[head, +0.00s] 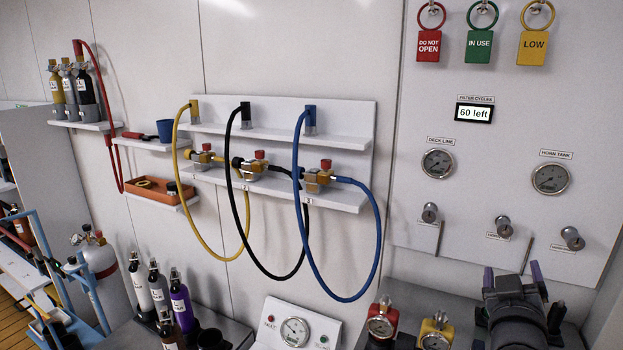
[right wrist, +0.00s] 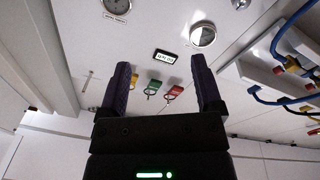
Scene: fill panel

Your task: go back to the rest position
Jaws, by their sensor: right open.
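My right gripper (head: 512,280) is at the lower right of the head view, in front of the panel. Its two purple-padded fingers stand apart with nothing between them. The right wrist view also shows the open fingers (right wrist: 163,85), with the wall and hanging tags beyond them. My left gripper is not in view.
A white panel (head: 400,215) carries gauges, knobs and red, green and yellow tags. Yellow, black and blue hoses (head: 378,225) hang from a wall shelf. A bench below holds a red-bodied gauge (head: 382,322) and a yellow-bodied gauge (head: 436,330), left of my right gripper.

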